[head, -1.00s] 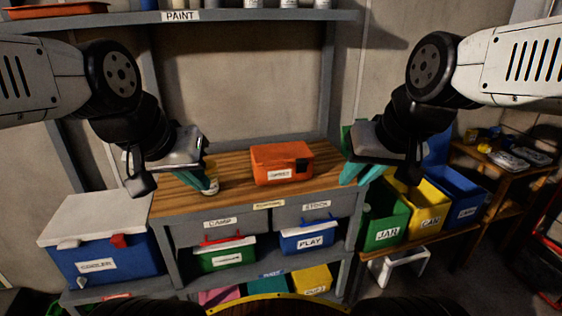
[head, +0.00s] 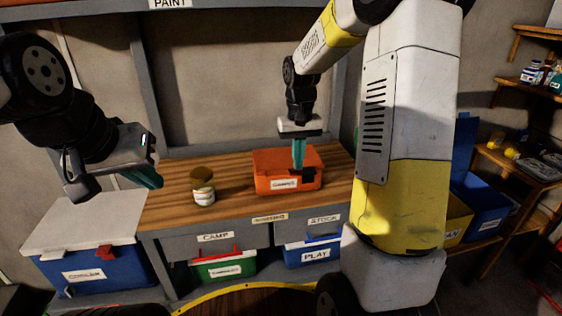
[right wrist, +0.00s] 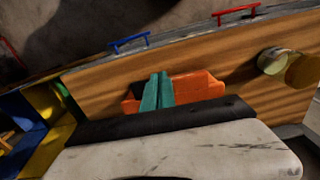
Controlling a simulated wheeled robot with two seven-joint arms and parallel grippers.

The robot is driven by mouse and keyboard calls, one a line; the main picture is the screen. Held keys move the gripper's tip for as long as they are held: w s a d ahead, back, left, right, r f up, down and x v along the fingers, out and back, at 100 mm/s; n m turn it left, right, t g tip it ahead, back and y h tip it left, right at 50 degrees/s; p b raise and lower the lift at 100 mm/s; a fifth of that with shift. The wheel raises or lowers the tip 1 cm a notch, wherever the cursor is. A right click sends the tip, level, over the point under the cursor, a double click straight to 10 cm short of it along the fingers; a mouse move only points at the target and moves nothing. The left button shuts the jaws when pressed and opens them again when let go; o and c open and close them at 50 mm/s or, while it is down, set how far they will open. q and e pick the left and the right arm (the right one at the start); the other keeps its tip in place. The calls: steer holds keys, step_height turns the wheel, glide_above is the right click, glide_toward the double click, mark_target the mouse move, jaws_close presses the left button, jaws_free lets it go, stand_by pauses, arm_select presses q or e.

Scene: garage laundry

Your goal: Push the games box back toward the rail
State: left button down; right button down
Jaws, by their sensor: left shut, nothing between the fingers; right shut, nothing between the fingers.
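An orange box (head: 272,162) with a white label sits on the wooden bench (head: 170,205); I take it as the games box, though its label is too blurred to read. It has a dark latch at its right front. My right gripper (head: 299,168) is shut and empty, pointing down at the box; its teal fingers overlap the box. In the right wrist view the fingers cover the middle of the orange box (right wrist: 205,87); contact is unclear. My left gripper (head: 150,180) is shut and empty, left of the bench top. A grey rail (head: 235,148) runs along the bench's back.
A small can (head: 204,195) stands on the bench left of the box. A blue cooler (head: 85,270) with a white lid is at the left. My right arm blocks much of the right side.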

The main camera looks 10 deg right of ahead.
step_height(320, 180, down, 10)
steer(key=shift+r, duration=0.1)
steer(key=w, duration=0.2)
steer(key=shift+w+r, duration=0.15)
steer(key=shift+w, duration=0.8)
steer(key=shift+w, duration=0.1)
